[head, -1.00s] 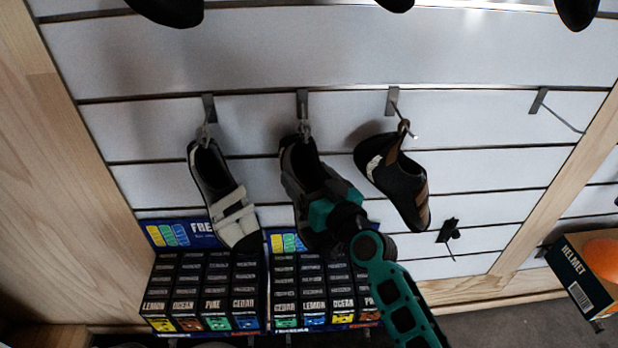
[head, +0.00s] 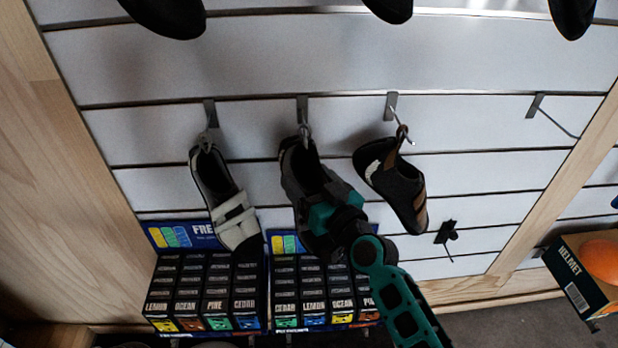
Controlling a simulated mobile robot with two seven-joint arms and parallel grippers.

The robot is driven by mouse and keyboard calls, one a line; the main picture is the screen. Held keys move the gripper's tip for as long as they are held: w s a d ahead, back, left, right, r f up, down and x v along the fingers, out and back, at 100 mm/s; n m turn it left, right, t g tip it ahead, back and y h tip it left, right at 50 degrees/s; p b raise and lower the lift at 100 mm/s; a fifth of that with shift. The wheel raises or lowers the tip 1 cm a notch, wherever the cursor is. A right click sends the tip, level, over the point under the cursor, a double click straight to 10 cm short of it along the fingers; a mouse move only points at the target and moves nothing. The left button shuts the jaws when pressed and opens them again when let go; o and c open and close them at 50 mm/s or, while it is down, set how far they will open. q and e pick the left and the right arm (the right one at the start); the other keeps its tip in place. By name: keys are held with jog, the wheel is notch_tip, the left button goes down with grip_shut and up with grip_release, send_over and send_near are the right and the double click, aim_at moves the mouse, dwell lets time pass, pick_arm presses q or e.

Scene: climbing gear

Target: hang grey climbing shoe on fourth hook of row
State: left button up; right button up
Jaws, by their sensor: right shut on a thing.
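The dark grey climbing shoe (head: 299,172) hangs toe down by its heel loop at the second hook (head: 303,112) of the row. My right gripper (head: 328,208) is shut on this shoe around its middle. The gripper and arm cover part of the shoe's lower half, so the exact finger contact is hidden. The loop still appears to be around the hook. The fourth hook (head: 536,106), at the right, is bare, and its thin prong points down to the right. My left gripper is not in view.
A white-strapped shoe (head: 222,200) hangs on the first hook and a black-brown shoe (head: 393,182) on the third, between my gripper and the fourth hook. Boxes (head: 205,285) stand below. A small empty black bracket (head: 447,232) is on the slatted wall. A helmet box (head: 575,275) sits right.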

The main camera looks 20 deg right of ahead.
aim_at(312, 193)
jog(key=shift+s+a+r+p, duration=0.1)
jog(key=shift+s+a+p, duration=0.15)
jog(key=shift+s, duration=0.5)
jog(key=shift+s+a+r+p, duration=0.1)
jog(key=shift+s+p, duration=0.15)
jog(key=shift+s, duration=0.5)
jog(key=shift+s+a+p, duration=0.2)
jog(key=shift+s+p, duration=0.1)
jog(key=shift+s, duration=0.55)
jog(key=shift+s+a+p, duration=0.2)
jog(key=shift+s+p, duration=0.05)
jog(key=shift+s, duration=0.55)
